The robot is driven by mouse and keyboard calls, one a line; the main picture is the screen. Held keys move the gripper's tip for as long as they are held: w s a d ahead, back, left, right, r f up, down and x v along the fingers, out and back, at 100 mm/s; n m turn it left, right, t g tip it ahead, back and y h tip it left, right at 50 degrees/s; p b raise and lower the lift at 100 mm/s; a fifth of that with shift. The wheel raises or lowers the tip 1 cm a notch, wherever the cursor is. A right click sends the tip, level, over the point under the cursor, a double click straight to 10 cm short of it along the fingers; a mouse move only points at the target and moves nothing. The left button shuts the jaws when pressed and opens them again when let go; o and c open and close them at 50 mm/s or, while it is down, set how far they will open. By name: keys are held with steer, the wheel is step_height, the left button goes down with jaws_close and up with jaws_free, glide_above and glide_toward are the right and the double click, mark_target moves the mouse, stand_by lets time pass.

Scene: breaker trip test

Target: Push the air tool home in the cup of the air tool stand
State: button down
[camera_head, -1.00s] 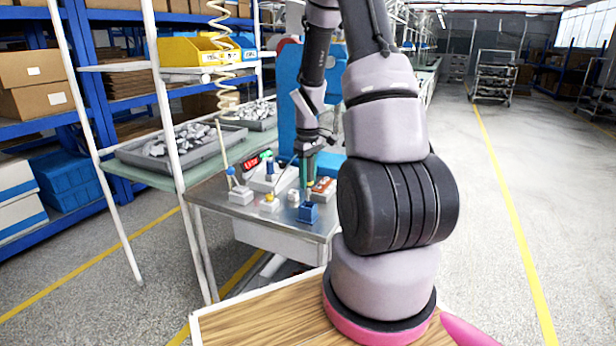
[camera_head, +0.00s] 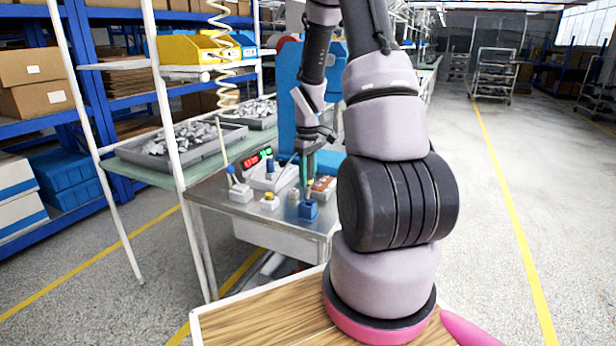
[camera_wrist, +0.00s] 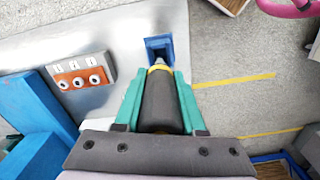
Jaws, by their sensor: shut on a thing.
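The blue cup of the air tool stand (camera_head: 308,211) stands near the front right corner of the metal table. It also shows in the wrist view (camera_wrist: 153,44), with a dark opening. The air tool (camera_wrist: 159,101) is a dark, tapered body with a yellow band and a pale tip. My gripper (camera_head: 307,170) is shut on it, with green fingers on both sides in the wrist view (camera_wrist: 158,100). The tool points down at the cup, its tip at the near side of the opening. How deep the tip sits is hidden.
On the metal table (camera_head: 225,205), an orange socket block (camera_wrist: 79,78) stands beside the cup. Small stands with coloured tops (camera_head: 240,190) and a box with a red display (camera_head: 257,158) stand farther left. Grey trays of parts (camera_head: 180,147) lie behind.

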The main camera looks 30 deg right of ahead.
mark_target(308, 193)
steer(key=shift+f, duration=3)
steer(key=shift+c, duration=2.1)
jaws_free()
step_height(308, 193, up, 11)
steer(key=shift+f, duration=0.1)
